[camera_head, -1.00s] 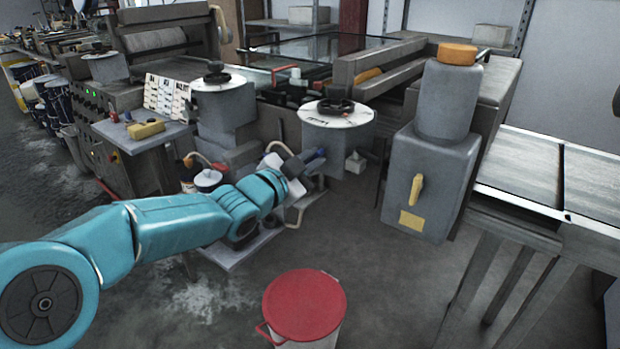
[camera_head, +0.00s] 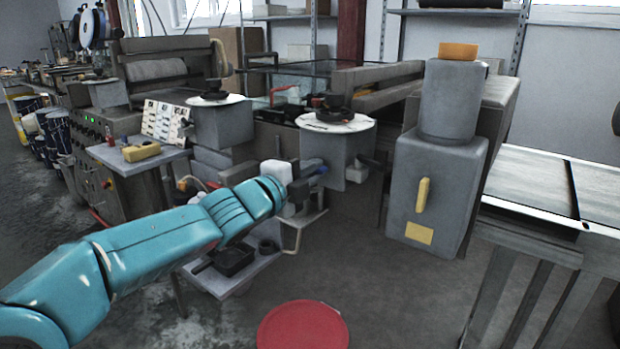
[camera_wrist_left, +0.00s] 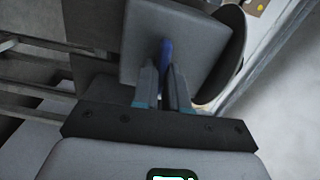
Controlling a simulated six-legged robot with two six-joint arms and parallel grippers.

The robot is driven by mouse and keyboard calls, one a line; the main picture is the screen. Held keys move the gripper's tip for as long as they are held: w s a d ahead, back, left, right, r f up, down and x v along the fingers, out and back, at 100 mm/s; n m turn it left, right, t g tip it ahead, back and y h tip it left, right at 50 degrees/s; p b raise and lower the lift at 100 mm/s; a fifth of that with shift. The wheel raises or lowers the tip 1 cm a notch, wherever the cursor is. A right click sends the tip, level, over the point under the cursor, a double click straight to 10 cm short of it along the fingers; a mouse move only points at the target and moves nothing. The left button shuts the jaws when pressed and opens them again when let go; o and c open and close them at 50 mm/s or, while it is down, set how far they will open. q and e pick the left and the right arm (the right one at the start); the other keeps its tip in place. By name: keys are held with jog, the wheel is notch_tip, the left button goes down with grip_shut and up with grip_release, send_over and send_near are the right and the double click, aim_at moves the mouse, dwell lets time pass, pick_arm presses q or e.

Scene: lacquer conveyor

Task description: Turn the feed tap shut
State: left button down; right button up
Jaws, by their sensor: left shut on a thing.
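The feed tap shows as a small blue handle (camera_wrist_left: 167,52) in the left wrist view, against the grey face of a square block. In the head view its blue part (camera_head: 321,169) is small, at the front of the grey block (camera_head: 345,172) under a round white plate. My left gripper (camera_wrist_left: 165,88) is shut on the blue handle, with one finger on each side of it. In the head view the left gripper (camera_head: 311,178) reaches in from the left to that block. The tap's body is mostly hidden by the gripper. My right gripper is in neither view.
A grey cabinet (camera_head: 428,195) with a yellow handle stands right of the block. A low stand (camera_head: 215,283) with a dark pan lies below my arm. A red lid (camera_head: 303,327) is at the front. Clear floor lies between the stand and the cabinet.

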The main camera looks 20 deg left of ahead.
pick_arm(q)
jog(key=shift+m, duration=0.6)
jog(key=c, duration=1.2)
grip_release()
jog(key=shift+w, duration=0.1)
jog(key=shift+o, duration=0.2)
jog(key=v, duration=1.6)
jog(key=shift+s+p, duration=0.25)
jog(key=shift+p, duration=0.2)
jog(key=shift+a, duration=0.1)
